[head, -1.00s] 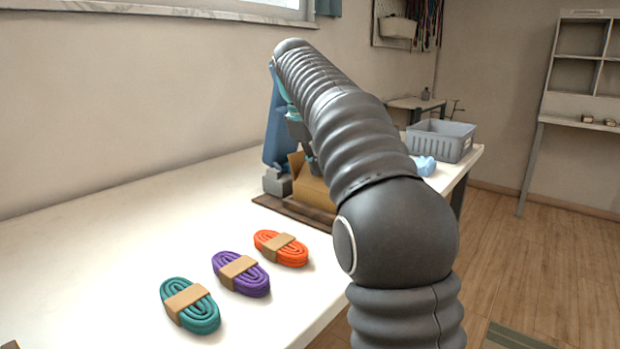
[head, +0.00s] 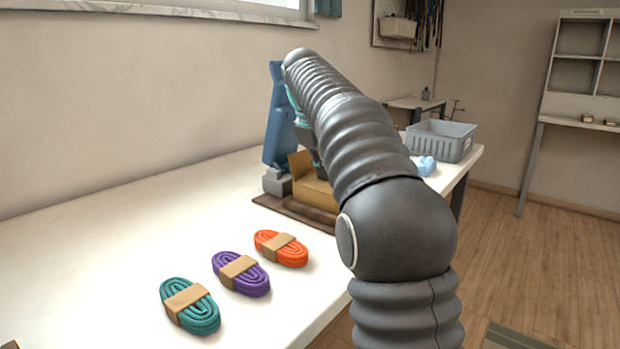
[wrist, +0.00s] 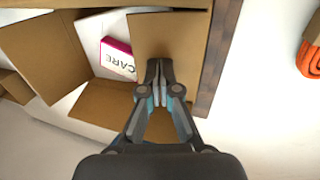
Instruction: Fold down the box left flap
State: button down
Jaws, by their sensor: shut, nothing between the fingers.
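The cardboard box (head: 316,193) sits on a dark board on the table, partly hidden behind my arm. One raised flap (head: 299,164) shows at its left in the head view. In the wrist view, the box is open, with one flap (wrist: 32,50) spread at the left and another (wrist: 105,102) below the opening. A third cardboard panel (wrist: 170,35) stands at the right of the opening. My gripper (wrist: 160,70) is shut and empty, its tips over the lower part of that panel; I cannot tell whether they touch it. A white and pink card marked CARE (wrist: 118,60) lies inside.
Teal (head: 190,306), purple (head: 241,273) and orange (head: 281,248) cord bundles lie in front of the box. A blue upright piece on a grey block (head: 277,182) stands close behind it. A grey basket (head: 441,141) is at the far end.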

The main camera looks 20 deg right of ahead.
dwell(0.3)
jog(key=shift+w+d+f, duration=0.15)
jog(key=shift+d+f, duration=0.05)
jog(key=shift+f, duration=0.35)
jog(key=shift+r, duration=0.2)
jog(key=shift+a+r, duration=0.15)
jog(key=shift+r, duration=0.3)
jog(key=shift+f, duration=0.5)
jog(key=shift+r, duration=4)
